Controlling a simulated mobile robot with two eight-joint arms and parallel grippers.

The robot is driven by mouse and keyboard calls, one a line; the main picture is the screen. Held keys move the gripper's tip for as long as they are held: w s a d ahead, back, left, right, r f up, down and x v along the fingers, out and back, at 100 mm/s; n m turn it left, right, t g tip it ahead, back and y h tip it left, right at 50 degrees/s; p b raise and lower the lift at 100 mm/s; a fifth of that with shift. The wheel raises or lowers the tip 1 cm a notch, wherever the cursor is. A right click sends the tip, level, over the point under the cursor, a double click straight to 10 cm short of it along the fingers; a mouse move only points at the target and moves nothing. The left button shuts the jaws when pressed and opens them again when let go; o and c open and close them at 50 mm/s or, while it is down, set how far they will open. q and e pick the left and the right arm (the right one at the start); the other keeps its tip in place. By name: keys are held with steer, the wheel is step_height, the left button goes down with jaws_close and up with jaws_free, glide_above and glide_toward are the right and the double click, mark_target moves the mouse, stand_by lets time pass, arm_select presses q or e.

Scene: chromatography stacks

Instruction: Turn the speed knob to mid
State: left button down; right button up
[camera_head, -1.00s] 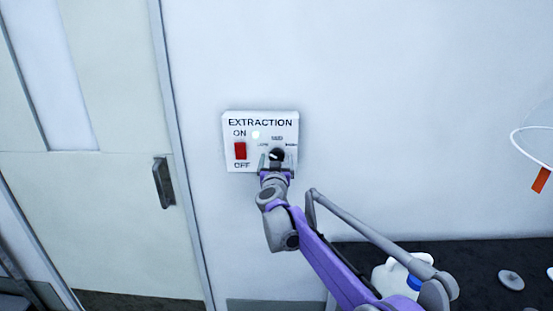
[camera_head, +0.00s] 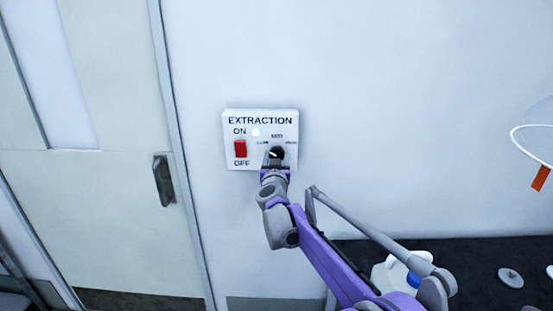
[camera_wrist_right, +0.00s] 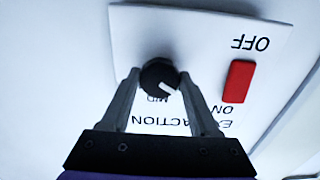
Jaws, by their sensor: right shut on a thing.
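The white control panel (camera_head: 229,125) is labelled EXTRACTION and is fixed to the wall. It also shows upside down in the right wrist view (camera_wrist_right: 205,40). Its black round speed knob (camera_head: 277,152) is at the lower right, under LOW, MID and HIGH marks. In the wrist view the knob (camera_wrist_right: 156,73) has a white pointer line, turned between the LOW side and MID. My right gripper (camera_wrist_right: 160,78) is shut on the knob, one finger on each side. It partly hides the knob in the head view (camera_head: 276,157). My left gripper is not in view.
A red rocker switch (camera_head: 240,148) sits left of the knob between ON and OFF. A door with a dark handle (camera_head: 163,180) is at left. A dark bench (camera_head: 460,255) at lower right holds a white container with a blue cap (camera_head: 413,280).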

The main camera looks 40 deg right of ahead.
steer(key=m, duration=0.5)
steer(key=shift+m+b, duration=0.3)
steer(key=m, duration=0.5)
steer(key=shift+w+r+m, duration=0.1)
steer(key=shift+r+m, duration=0.05)
steer(key=shift+m, duration=0.25)
steer(key=o, duration=1.4)
steer(key=shift+a, duration=0.1)
steer(key=shift+c, duration=0.2)
steer(key=b+v, duration=0.1)
steer(key=v, duration=1)
